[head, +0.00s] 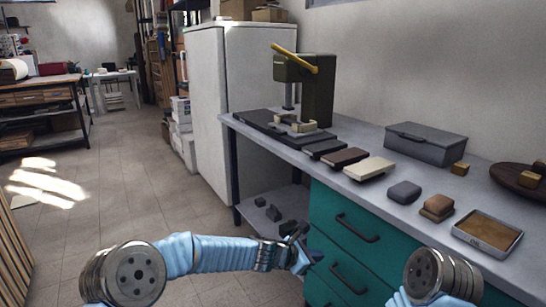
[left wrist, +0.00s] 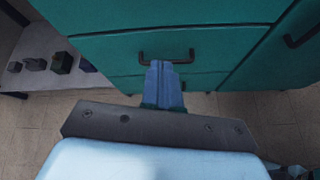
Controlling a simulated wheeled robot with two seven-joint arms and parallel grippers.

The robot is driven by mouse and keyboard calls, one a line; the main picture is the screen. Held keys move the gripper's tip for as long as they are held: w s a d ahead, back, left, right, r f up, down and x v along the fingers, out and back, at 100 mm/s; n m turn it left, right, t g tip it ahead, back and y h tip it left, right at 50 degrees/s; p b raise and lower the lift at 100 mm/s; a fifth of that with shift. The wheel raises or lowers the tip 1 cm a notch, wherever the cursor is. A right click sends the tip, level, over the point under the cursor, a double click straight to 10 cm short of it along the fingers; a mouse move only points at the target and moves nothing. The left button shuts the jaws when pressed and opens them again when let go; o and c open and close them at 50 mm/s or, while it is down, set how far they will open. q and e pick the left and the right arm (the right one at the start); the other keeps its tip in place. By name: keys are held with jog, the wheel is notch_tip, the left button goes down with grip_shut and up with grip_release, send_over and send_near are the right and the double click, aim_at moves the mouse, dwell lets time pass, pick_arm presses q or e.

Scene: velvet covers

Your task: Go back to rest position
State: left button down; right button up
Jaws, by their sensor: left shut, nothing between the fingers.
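My left gripper (head: 300,240) is in front of the teal drawer cabinet (head: 335,200), below the level of the workbench top. In the left wrist view its fingers (left wrist: 163,85) are together with nothing between them, and a dark drawer handle (left wrist: 167,57) shows just beyond them. I cannot tell whether the fingertips touch the cabinet. My right arm (head: 440,280) shows only in part at the lower right of the head view, and its gripper is out of sight.
The grey workbench (head: 400,222) carries a green press (head: 318,90), several dark and pale blocks, a grey case (head: 425,145) and a shallow tray (head: 487,234). A white fridge (head: 235,90) stands behind it. Small dark blocks lie on the lower shelf (head: 255,222).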

pick_arm(q)
jog(key=s+a+f+m+g+y, duration=0.25)
jog(key=s+a+f+m, duration=0.25)
jog(key=s+a+f, duration=0.45)
jog(key=s+a+f+m+g+y, duration=0.1)
jog(key=s+a+f+m+y, duration=0.45)
jog(key=f, duration=0.75)
jog(key=s+a+f+m+g+h, duration=0.1)
jog(key=s+a+f+m, duration=0.2)
jog(key=s, duration=0.6)
jog(key=s+a+f+m+g+h, duration=0.1)
jog(key=s+a+f+m, duration=0.2)
jog(key=s+a+m, duration=0.3)
jog(key=s+a, duration=0.1)
jog(key=s, duration=0.2)
jog(key=shift+s+a, duration=0.15)
jog(key=shift+a, duration=0.15)
